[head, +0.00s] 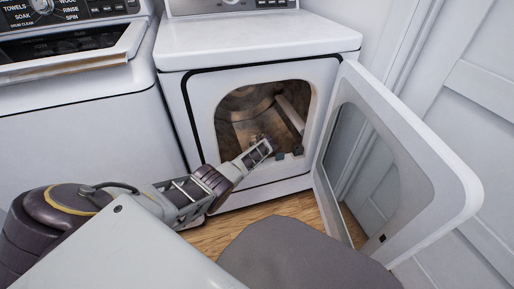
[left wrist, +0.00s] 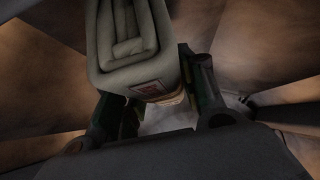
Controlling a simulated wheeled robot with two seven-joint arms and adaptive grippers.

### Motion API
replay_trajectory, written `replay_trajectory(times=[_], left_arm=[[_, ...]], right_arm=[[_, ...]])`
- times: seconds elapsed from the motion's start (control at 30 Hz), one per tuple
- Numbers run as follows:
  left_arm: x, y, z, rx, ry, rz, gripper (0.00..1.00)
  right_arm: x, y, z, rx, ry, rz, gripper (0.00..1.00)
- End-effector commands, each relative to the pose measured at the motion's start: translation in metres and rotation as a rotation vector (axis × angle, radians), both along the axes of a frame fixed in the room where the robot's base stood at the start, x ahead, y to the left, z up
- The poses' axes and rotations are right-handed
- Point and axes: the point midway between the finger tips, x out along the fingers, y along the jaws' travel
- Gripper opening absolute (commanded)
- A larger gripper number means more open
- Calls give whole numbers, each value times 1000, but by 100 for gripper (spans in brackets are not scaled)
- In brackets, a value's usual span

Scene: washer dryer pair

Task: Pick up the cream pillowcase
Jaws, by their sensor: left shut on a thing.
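The cream pillowcase (left wrist: 120,45) is a thick folded bundle with a small red label at its lower edge, filling the upper middle of the left wrist view. My left gripper (left wrist: 155,100) is shut on its near end, with dark fingers on both sides of it. In the head view my left gripper (head: 272,147) reaches through the round-cornered opening of the dryer (head: 177,85). The pillowcase cannot be clearly made out there. My right gripper is out of view.
The brown drum (head: 242,104) surrounds the gripper, with a pale baffle (head: 291,113) at its right. The dryer door (head: 430,165) stands wide open to the right. A washer (head: 75,120) stands to the left. Wood floor (head: 215,235) shows in front.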

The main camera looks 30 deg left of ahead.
Motion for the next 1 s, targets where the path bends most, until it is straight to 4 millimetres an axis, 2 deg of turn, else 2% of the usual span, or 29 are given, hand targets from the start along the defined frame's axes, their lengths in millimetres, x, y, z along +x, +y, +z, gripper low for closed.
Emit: replay_trajectory(times=[0.27,0.8,1.0], left_arm=[[0,0,18,-1,-1,1,14],[0,0,74,0,-2,1,14],[0,0,90,0,-2,0,14]], right_arm=[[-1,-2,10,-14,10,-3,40],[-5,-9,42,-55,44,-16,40],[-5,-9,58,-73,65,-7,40]])
